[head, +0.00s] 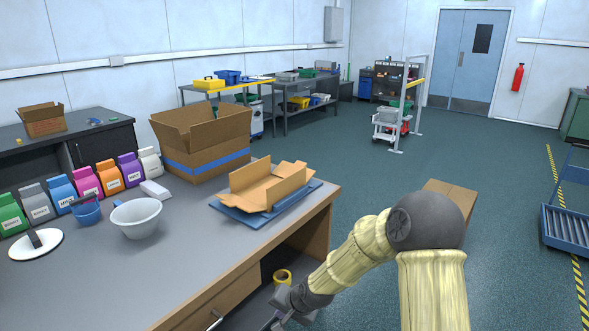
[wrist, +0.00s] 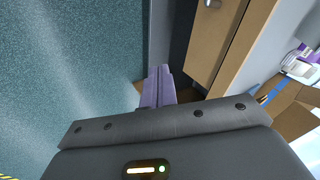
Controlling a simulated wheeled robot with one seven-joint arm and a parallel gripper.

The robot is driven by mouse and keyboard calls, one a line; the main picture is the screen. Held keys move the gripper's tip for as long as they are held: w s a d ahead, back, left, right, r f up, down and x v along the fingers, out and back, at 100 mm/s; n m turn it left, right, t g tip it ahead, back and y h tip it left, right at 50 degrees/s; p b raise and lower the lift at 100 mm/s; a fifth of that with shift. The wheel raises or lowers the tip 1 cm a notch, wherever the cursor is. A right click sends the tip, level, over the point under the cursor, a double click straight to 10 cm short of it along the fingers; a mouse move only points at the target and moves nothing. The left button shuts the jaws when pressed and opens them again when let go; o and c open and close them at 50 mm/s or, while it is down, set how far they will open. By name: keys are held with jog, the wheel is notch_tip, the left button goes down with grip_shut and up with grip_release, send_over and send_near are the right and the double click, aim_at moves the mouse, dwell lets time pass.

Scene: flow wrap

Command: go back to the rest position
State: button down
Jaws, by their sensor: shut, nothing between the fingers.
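My gripper (wrist: 160,72) shows in the wrist view with its two purple-grey fingers together and nothing between them. In the head view my arm reaches down from the lower right, and my gripper (head: 276,322) is at the bottom edge, partly cut off. It is low beside the front of the grey-topped bench (head: 215,265), apart from the things on top. In the wrist view the fingers point toward the floor (wrist: 85,60) and the bench's wooden drawer front (wrist: 215,45).
On the bench stand a white bowl (head: 137,219), an open carton (head: 205,150), a flattened carton (head: 268,186) on a blue tray and several coloured bags. A yellow tape roll (head: 283,276) is beneath, close to my gripper. A closed box (head: 452,191) stands behind my arm.

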jog(key=s+d+r+n+g+h, duration=0.1)
jog(key=s+d+r+h, duration=0.15)
jog(key=s+d, duration=0.35)
jog(key=s+d+r+n+h, duration=0.1)
jog(key=s+d+r+n, duration=0.1)
jog(key=s+d+r, duration=0.35)
jog(key=s+d+r+n+g+h, duration=0.1)
jog(key=s+d+r, duration=0.1)
jog(key=s+d, duration=0.55)
jog(key=w+p+v, duration=0.3)
jog(key=p+v, duration=1.2)
jog(key=shift+s+a+r, duration=0.15)
jog(key=shift+a+r, duration=0.1)
jog(key=shift+r, duration=0.2)
jog(key=shift+f, duration=0.1)
